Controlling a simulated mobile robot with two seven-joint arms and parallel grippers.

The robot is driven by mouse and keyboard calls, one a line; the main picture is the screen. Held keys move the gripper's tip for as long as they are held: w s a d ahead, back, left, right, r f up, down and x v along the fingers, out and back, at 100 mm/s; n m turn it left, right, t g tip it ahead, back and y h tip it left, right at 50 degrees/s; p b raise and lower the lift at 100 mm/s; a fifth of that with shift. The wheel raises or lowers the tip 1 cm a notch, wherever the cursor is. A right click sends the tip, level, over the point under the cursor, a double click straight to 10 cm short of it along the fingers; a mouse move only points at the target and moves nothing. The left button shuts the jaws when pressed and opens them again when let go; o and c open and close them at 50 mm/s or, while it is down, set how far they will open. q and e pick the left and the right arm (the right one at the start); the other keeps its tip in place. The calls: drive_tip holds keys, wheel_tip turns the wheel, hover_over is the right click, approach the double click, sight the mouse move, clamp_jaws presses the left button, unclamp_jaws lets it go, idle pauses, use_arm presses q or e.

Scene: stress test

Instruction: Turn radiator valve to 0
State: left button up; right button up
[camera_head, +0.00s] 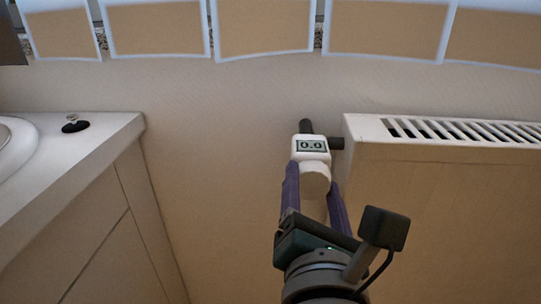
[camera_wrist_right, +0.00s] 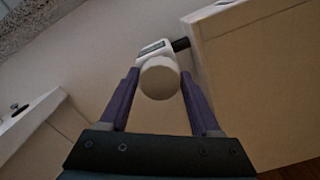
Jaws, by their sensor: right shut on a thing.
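The radiator valve (camera_head: 314,177) is a white knob with a small display reading 0.0, in the middle of the head view. It joins the radiator (camera_head: 400,135) by a dark pipe at its right. My right gripper (camera_head: 314,180) has its two purple fingers on either side of the knob and is shut on it. In the right wrist view the round knob end (camera_wrist_right: 160,78) sits between the fingertips (camera_wrist_right: 158,77), with the display edge behind it. My left gripper is in neither view.
A white counter (camera_head: 125,125) with part of a basin and a small dark plug-like item (camera_head: 75,125) stands at the left. The radiator fills the right side. Bare wall (camera_head: 220,130) lies between them, with framed tan panels (camera_head: 265,25) along the top.

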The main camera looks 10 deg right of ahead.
drive_tip(key=o, duration=1.4)
drive_tip(key=shift+c, duration=0.2)
drive_tip(key=v, duration=1)
drive_tip(key=shift+p, duration=0.3)
